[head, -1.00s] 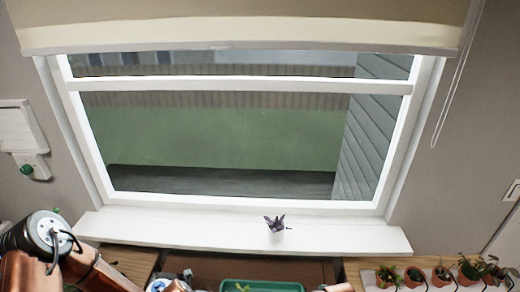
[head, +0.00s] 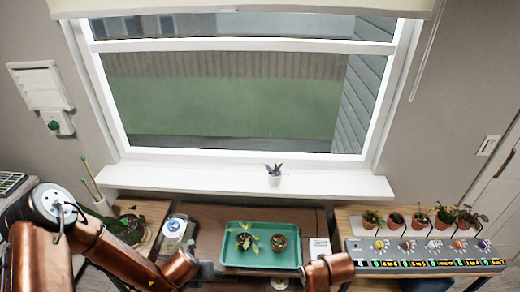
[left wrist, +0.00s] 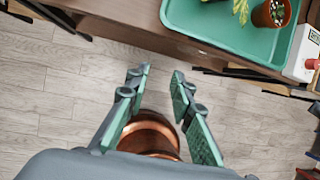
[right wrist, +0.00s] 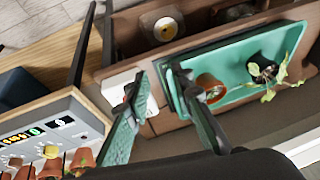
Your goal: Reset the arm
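My left arm comes in from the left in the head view, with its gripper (head: 203,270) low beside the green tray. In the left wrist view the left gripper (left wrist: 160,75) has its fingers apart with nothing between them, over the floor in front of the table edge. My right arm (head: 330,270) shows at the bottom of the head view, right of the tray; its gripper is not clear there. In the right wrist view the right gripper (right wrist: 150,80) is open and empty, near the tray's edge and a white box (right wrist: 125,90).
The green tray (head: 232,262) holds a leafy plant (head: 244,238) and a small potted plant (head: 279,243). A grey control box (head: 425,256) with knobs stands at right before several potted plants (head: 420,219). A purple plant (head: 274,175) stands on the white windowsill (head: 200,181).

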